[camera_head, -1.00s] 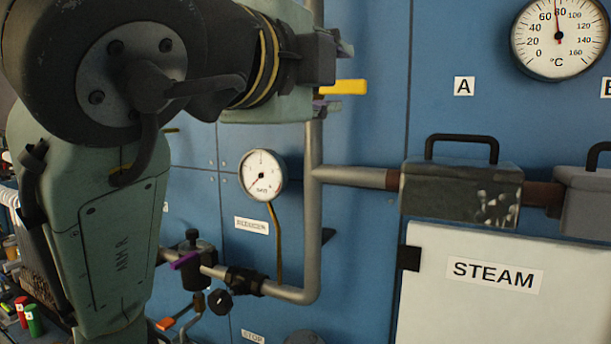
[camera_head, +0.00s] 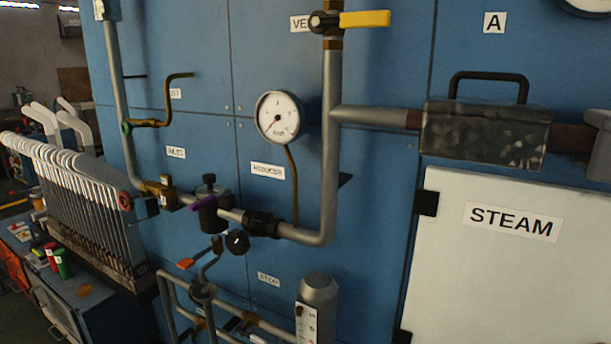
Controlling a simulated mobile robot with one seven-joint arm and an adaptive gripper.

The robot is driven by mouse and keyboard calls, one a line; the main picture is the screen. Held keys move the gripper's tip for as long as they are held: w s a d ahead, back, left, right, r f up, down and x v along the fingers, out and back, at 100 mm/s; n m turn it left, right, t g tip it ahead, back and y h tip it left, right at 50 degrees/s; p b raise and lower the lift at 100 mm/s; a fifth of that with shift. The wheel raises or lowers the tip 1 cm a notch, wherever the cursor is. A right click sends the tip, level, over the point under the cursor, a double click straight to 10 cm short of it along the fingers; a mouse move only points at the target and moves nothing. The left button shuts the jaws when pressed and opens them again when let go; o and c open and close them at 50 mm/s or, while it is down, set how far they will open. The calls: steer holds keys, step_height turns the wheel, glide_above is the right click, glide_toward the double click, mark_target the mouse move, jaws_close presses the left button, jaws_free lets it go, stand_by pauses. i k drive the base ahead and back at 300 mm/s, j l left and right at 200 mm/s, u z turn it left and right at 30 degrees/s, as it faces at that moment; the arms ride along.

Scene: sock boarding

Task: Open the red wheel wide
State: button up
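A small dark red round part (camera_head: 125,200), which looks like a wheel, sits at the left of the pipework, beside the white boards. It is close to a brass valve body (camera_head: 160,191) on the pipe, under a label that seems to read INLET (camera_head: 176,152). It is small, and I cannot tell how far it is turned. My gripper and arm are out of the picture.
A yellow lever (camera_head: 365,19) is at the top. A rack of white boards (camera_head: 85,215) stands left, near the pipe.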

mark_target(125, 201)
steer(key=i+j+z, duration=0.15)
steer(key=i+j, duration=0.75)
steer(key=j, duration=0.15)
